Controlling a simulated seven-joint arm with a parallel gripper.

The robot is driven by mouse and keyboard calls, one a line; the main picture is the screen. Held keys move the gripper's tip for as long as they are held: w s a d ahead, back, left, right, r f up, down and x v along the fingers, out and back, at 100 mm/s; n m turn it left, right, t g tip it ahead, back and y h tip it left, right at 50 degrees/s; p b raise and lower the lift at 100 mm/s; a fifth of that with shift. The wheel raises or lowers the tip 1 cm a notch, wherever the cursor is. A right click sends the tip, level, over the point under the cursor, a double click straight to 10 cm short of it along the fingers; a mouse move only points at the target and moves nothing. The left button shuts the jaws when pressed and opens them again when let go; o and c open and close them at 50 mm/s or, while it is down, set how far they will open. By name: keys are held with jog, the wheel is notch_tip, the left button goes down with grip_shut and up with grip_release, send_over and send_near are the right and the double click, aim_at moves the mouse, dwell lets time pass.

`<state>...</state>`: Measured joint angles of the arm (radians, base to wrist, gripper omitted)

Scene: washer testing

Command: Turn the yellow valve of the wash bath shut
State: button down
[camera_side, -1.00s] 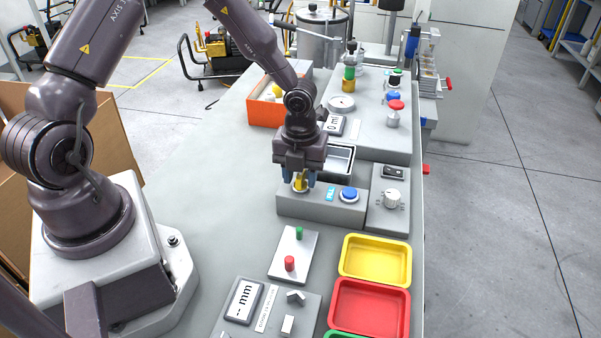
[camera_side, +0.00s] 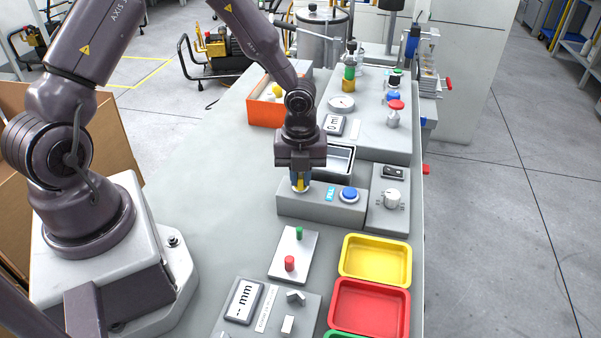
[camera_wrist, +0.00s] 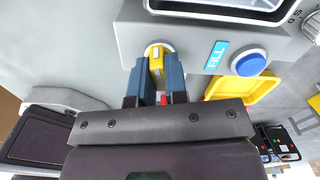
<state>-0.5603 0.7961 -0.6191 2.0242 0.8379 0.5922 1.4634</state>
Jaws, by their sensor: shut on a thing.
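The yellow valve (camera_wrist: 157,66) sits on the grey block of the wash bath, to the left of the blue button (camera_wrist: 248,62) and its FILL label (camera_wrist: 215,55). My gripper (camera_side: 300,185) reaches down over the valve, and its blue fingers (camera_wrist: 160,78) are shut on the valve's handle from both sides in the wrist view. In the side view the yellow valve (camera_side: 300,184) shows only partly between the fingers. The metal basin (camera_side: 342,158) of the wash bath lies behind the block and is partly hidden by my gripper.
A white knob (camera_side: 392,197) stands on a grey box right of the block. Yellow (camera_side: 375,279) and red (camera_side: 371,334) trays lie in front. A plate (camera_side: 283,268) with green and red pegs is nearer. An orange bin (camera_side: 264,115) stands behind. The bench left of the block is clear.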

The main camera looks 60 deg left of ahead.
aim_at(301, 174)
jog(key=n, duration=1.1)
jog(key=shift+n, duration=1.9)
jog(key=c, duration=1.1)
grip_release()
jog(key=shift+c, duration=0.2)
jog(key=shift+r, duration=0.1)
notch_tip(301, 174, up, 13)
